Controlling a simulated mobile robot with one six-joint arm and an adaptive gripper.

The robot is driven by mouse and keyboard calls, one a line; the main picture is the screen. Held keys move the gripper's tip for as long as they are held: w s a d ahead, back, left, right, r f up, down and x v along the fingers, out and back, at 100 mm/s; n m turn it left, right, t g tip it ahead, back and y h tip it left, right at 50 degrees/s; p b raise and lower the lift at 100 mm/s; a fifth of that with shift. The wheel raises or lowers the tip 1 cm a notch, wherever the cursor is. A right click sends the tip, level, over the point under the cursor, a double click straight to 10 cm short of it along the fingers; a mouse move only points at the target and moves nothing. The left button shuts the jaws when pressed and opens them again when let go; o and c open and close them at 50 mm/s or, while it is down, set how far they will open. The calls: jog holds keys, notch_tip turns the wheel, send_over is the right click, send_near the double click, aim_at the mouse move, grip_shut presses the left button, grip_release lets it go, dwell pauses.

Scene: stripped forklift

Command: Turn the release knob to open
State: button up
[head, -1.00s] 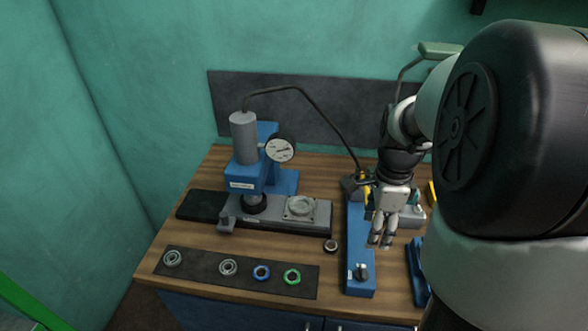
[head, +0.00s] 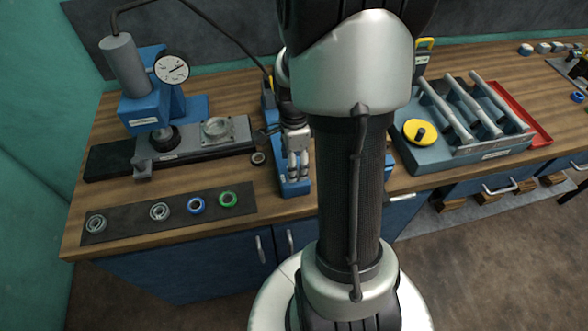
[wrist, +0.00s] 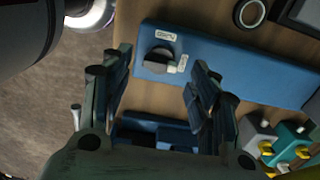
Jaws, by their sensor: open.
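The release knob (wrist: 158,62) is a dark grey round knob with a light pointer. It sits near one end of a long blue base (wrist: 225,62), beside two small white labels, in the wrist view. My gripper (head: 298,175) is open and empty, pointing down over the front part of that blue base (head: 291,189). In the wrist view its two fingers stand apart, with the knob showing between and beyond the fingertips. I see no contact with the knob. In the head view the knob is hidden behind my gripper.
A blue press with a dial gauge (head: 172,69) stands left. A dark mat (head: 126,219) with several rings lies at front left. A small dark ring (head: 258,158) lies just left of the blue base.

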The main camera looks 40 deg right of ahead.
jog(key=shift+f, duration=1.15)
jog(key=shift+c, duration=0.5)
jog(key=c, duration=1)
